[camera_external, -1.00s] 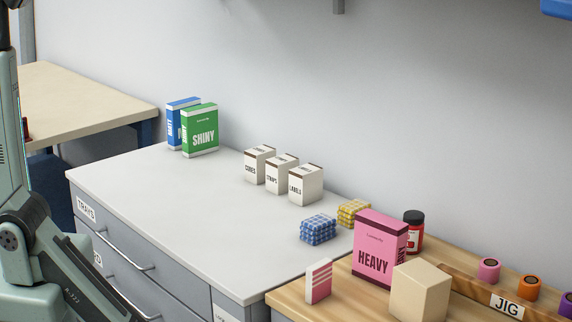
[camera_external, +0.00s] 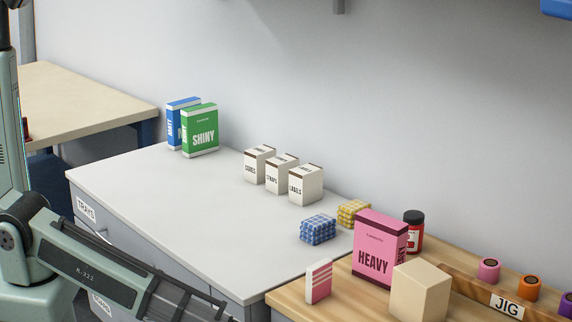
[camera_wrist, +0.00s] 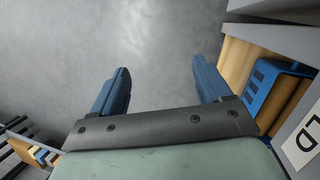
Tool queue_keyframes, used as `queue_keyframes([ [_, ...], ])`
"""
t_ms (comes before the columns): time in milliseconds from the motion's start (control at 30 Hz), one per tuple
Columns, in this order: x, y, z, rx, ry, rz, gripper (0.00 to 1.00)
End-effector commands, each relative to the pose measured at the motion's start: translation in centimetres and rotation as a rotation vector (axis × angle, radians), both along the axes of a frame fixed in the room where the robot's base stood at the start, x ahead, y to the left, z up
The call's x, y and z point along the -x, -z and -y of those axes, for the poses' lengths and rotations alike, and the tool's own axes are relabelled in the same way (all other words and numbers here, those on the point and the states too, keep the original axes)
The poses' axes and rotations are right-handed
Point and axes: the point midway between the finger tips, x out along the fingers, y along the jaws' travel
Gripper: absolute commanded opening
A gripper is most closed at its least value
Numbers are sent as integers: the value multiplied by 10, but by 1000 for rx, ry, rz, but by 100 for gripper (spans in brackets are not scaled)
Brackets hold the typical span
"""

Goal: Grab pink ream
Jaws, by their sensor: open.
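The pink ream (camera_external: 374,255) is a large upright pink pack marked HEAVY with a dark top band, on the wooden bench top at the lower right of the external view. A cream box in front hides its lower right part. My gripper (camera_wrist: 160,88) shows in the wrist view with its two blue fingers wide apart and nothing between them, over a grey floor. In the external view the gripper end is out of frame; only my arm shows at lower left, well away from the pink ream.
Around the ream stand a cream box (camera_external: 420,291), a small pink-and-white box (camera_external: 319,281), a dark-lidded red jar (camera_external: 414,232), and blue (camera_external: 318,230) and yellow (camera_external: 353,213) checked bundles. Green (camera_external: 201,131) and blue packs stand far left. The grey counter (camera_external: 185,205) is mostly clear.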

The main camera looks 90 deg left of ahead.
Motion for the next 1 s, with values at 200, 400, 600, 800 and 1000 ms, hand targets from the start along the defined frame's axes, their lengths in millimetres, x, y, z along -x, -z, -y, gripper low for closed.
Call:
queue_keyframes([
  [200,-69,-55,24,48,118,73,78],
  [400,-122,-114,47,89,227,138,78],
  [600,-165,-176,70,124,336,199,78],
  [800,-199,-238,92,152,436,255,78],
  [1000,-224,-296,109,175,525,304,78],
])
